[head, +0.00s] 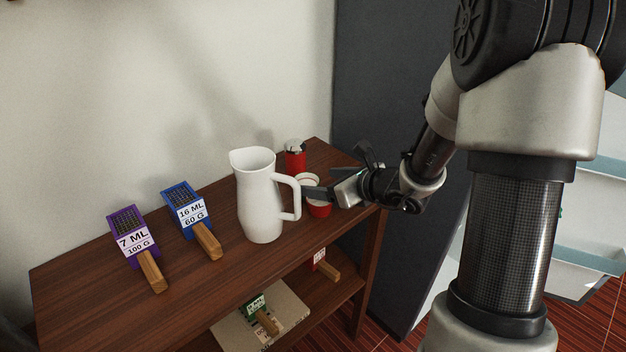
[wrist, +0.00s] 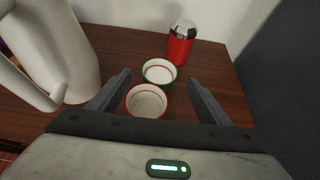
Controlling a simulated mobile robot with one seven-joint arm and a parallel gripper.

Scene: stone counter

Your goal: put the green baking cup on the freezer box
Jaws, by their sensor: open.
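The green baking cup (wrist: 160,72) is a small round cup with a green rim and pale inside. It stands upright on the brown table, just behind a red cup (wrist: 146,101). In the head view, the red cup (head: 319,209) and white pitcher partly hide the green one. My gripper (wrist: 158,77) is open and empty, with its fingers on either side of the cups. In the head view, my gripper (head: 338,178) is low at the table's right end. A flat beige box (head: 293,303) lies on the lower shelf; I cannot tell whether it is the freezer box.
A white pitcher (head: 260,200) stands left of the cups, its handle close to my gripper. A red canister (head: 295,157) stands behind. A purple block (head: 133,236) and a blue block (head: 187,212) with wooden handles lie left. A green one (head: 258,308) lies on the beige box.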

